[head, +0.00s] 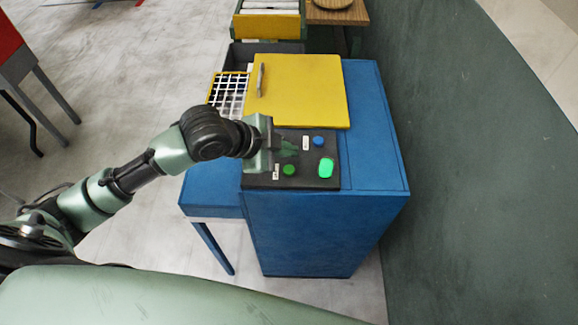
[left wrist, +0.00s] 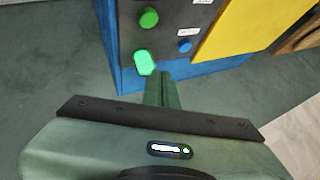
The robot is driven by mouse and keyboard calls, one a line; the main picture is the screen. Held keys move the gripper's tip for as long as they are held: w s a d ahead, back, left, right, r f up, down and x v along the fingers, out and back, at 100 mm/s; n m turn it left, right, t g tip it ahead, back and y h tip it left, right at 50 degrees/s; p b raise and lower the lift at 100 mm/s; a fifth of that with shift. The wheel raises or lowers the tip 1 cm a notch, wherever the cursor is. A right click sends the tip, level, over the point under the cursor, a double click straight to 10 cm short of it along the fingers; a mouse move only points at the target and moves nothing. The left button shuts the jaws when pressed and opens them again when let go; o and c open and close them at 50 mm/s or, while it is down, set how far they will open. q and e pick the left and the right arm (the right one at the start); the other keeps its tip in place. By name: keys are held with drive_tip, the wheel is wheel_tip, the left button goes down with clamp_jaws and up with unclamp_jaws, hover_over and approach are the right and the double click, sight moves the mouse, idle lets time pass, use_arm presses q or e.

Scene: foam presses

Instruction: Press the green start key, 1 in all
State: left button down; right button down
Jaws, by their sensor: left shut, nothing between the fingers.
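A dark control panel (head: 262,181) sits on the front top of a blue press (head: 366,180). It carries a round green key (head: 289,170) at front left, a larger bright green lit piece (head: 326,168) at right, and a blue button (head: 318,141) behind. My left gripper (head: 290,148) is shut and empty over the panel, behind the round green key in the head view. In the left wrist view, the fingers (left wrist: 163,92) show near the bright green piece (left wrist: 145,63), with the round green key (left wrist: 149,18) farther up. I cannot tell if the fingertips touch anything. My right gripper is out of view.
A yellow lid (head: 300,90) with a handle lies behind the panel. A white grid with a yellow frame (head: 229,93) is left of it. Small white labels are on the panel, too small to read. A dark green surface (head: 450,130) lies to the right.

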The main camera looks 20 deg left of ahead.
use_arm(q)
drive_tip(key=shift+w+a+r+m, duration=0.4)
drive_tip(key=shift+w+a+r, duration=0.25)
drive_tip(key=shift+w+r, duration=0.3)
drive_tip(key=b, duration=0.8)
hover_over(286, 171)
wheel_tip(286, 171, down, 7)
drive_tip(key=shift+f, duration=0.85)
idle(0.4)
